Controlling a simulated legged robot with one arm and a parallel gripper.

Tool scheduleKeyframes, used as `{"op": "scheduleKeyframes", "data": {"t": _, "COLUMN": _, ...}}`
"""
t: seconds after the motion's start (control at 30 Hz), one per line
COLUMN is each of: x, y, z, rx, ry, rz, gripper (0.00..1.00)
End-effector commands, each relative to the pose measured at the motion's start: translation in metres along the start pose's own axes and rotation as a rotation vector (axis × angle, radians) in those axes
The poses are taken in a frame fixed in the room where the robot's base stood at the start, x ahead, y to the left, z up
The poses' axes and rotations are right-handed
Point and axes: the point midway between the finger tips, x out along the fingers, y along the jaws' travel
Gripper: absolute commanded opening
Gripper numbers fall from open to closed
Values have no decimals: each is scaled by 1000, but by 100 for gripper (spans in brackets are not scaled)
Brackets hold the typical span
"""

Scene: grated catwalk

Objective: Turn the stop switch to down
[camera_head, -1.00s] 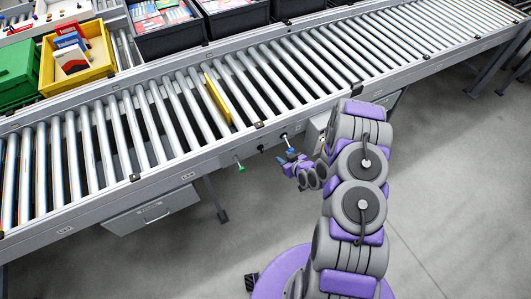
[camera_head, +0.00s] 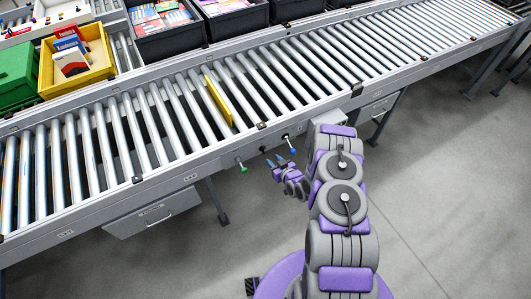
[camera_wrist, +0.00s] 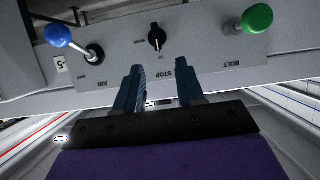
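The stop switch (camera_wrist: 157,38) is a small black rotary knob on a grey panel, between a blue-balled lever and a green-balled lever. The word STOP is printed near it. In the head view the switch (camera_head: 263,149) is a small dark spot on the conveyor's side rail. I cannot tell clearly which way it points. My gripper (camera_wrist: 160,68) is open and empty, its two blue fingers apart, with the knob beyond and between the tips, not touching as far as I can see. In the head view my gripper (camera_head: 274,162) is just in front of the rail.
The blue-balled lever (camera_wrist: 58,36), marked AIR, and the green-balled lever (camera_wrist: 256,19), marked BOLT, stick out on either side. The roller conveyor (camera_head: 130,135) runs above, with a yellow bar (camera_head: 218,101) across it. A drawer box (camera_head: 150,213) hangs below. The floor in front is clear.

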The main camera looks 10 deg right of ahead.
Motion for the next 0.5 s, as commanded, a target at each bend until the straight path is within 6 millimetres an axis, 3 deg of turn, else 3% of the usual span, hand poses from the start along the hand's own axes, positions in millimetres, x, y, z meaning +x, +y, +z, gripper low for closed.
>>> {"op": "scheduleKeyframes", "data": {"t": 0.2, "x": 41, "y": 2, "z": -1, "rx": -2, "ry": 7, "rz": -2, "gripper": 38}}
{"op": "scheduleKeyframes", "data": {"t": 0.5, "x": 81, "y": 1, "z": 0, "rx": -1, "ry": 4, "rz": -1, "gripper": 38}}
